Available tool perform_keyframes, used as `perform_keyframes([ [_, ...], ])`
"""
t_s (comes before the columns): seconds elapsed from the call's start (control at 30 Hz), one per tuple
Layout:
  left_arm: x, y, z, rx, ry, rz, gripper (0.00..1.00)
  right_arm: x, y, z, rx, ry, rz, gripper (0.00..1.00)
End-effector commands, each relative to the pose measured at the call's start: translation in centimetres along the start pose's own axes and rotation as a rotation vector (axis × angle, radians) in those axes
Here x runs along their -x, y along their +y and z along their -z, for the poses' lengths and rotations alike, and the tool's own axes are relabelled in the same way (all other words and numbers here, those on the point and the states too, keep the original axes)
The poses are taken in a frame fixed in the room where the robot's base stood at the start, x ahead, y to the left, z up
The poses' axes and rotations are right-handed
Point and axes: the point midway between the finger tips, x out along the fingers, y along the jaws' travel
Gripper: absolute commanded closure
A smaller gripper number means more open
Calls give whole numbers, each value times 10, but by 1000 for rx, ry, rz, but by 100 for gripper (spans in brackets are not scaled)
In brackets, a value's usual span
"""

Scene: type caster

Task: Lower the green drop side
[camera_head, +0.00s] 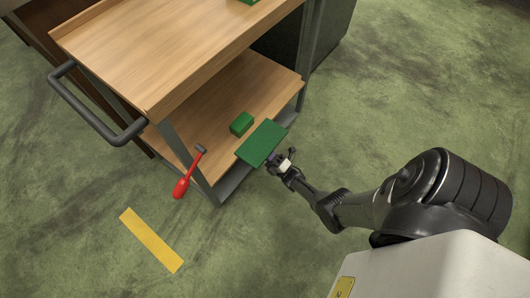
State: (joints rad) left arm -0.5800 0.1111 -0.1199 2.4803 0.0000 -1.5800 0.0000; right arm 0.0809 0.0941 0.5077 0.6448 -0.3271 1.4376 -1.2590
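A flat green panel (262,143), which appears to be the green drop side, is at the front right of the cart's lower shelf. It overlaps the shelf edge in the picture; I cannot tell its exact tilt or how it is attached. My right gripper (275,163) is at the panel's lower right edge, touching or very close to it. Its fingers are small and partly hidden, so I cannot tell whether they are open or shut on the panel. My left gripper is not in view.
The cart has a wooden upper shelf (165,45), a lower shelf (265,85) and a grey handle (85,105). A green block (241,124) sits on the lower shelf. A red-handled lever (183,185) is by the front leg. A yellow strip (151,240) marks clear floor.

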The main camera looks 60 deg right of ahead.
Motion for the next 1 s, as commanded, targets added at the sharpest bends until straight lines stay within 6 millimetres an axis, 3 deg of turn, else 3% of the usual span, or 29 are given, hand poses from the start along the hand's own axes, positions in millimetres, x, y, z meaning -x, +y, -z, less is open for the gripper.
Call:
perform_keyframes([
  [0.33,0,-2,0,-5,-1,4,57,2,-2,0,-5,-1,7,100],
  [0.37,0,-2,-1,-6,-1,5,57,2,-2,0,-5,-1,7,87],
  [0.6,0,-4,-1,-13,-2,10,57,1,-1,0,-3,-1,4,64],
  [0.87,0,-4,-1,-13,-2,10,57,2,-1,0,-1,0,3,63],
  [1.0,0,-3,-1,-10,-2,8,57,14,-1,0,-1,0,5,63],
])
